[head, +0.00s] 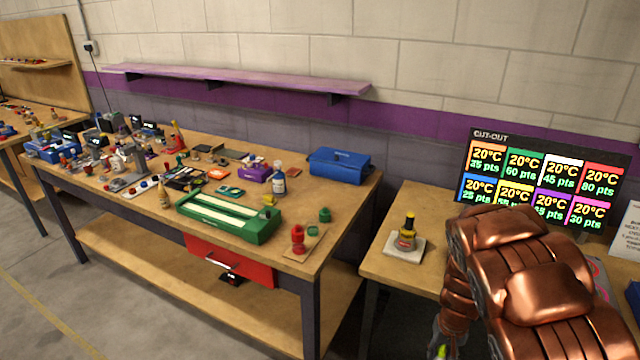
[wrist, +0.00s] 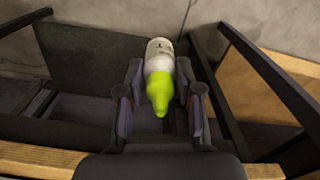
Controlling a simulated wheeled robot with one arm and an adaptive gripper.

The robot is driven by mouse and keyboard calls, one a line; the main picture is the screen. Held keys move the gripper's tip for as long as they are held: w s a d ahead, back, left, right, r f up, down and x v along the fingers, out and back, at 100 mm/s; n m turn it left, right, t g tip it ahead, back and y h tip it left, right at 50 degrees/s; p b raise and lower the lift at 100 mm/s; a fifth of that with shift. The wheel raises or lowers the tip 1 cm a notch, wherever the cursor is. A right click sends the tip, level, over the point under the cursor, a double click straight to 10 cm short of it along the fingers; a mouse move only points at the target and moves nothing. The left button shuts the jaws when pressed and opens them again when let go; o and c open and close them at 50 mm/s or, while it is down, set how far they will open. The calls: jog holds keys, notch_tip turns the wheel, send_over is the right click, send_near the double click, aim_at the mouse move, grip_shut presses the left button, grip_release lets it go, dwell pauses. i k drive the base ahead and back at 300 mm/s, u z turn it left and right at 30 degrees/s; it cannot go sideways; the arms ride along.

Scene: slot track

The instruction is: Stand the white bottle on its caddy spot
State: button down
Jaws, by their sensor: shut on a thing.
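The white bottle (wrist: 160,50) has a lime-green pointed cap and sits between the two fingers of my gripper (wrist: 162,95) in the wrist view. My gripper is shut on it, with the cap toward the camera. The bottle's far end points away, and I cannot tell what lies under it. In the head view, a bit of the lime-green cap (head: 441,352) shows at the bottom edge, beside my copper-coloured arm. I cannot clearly make out the caddy spot in either view.
A cluttered workbench (head: 345,215) stands to the left. Dark frame bars (wrist: 265,75) flank my gripper in the wrist view.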

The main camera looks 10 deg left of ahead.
aim_at(185, 179)
jog(key=u, duration=2.05)
jog(key=i, duration=1.95)
jog(key=z, duration=0.4)
